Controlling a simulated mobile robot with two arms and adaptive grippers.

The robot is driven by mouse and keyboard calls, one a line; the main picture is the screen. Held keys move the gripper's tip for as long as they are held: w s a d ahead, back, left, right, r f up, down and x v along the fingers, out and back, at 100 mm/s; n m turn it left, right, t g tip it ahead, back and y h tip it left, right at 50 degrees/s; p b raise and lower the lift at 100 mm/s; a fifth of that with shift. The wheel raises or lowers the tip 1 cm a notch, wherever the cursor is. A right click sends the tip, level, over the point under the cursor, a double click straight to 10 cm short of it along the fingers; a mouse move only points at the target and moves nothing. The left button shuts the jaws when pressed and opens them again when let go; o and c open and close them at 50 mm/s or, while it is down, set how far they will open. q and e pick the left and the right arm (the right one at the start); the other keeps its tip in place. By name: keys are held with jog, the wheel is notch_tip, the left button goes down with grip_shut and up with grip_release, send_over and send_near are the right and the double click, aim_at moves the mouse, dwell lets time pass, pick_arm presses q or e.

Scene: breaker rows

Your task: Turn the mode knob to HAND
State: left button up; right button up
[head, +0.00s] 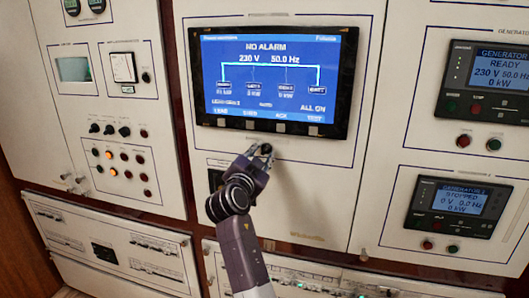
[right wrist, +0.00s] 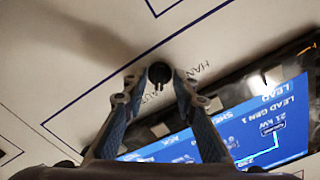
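The mode knob (right wrist: 160,73) is a small round black knob on the pale panel, just below the large screen. It also shows as a dark spot at my right gripper's tips in the head view (head: 266,148). My right gripper (right wrist: 160,84) has its fingertips apart, one on each side of the knob and very close to it. I cannot tell whether they touch it. Lettering that starts "HAN" (right wrist: 191,73) is printed beside the knob, partly covered by a finger. The knob's pointer direction is unclear. My left gripper is not in view.
The large blue screen (head: 266,80) reads "NO ALARM" and protrudes just above the knob. Two generator displays (head: 490,80) (head: 457,202) stand to the right. A panel with several small knobs and lamps (head: 120,150) is on the left.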

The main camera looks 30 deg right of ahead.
jog(key=shift+c, duration=0.4)
grip_shut()
jog(key=shift+n+b, duration=0.45)
jog(key=shift+n, duration=0.65)
jog(key=n, duration=0.2)
jog(key=shift+n, duration=0.3)
jog(key=n, duration=0.4)
jog(key=shift+r, duration=0.1)
pick_arm(q)
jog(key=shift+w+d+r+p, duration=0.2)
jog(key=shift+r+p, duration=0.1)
jog(key=shift+p, duration=0.45)
pick_arm(e)
jog(key=shift+n, duration=2.5)
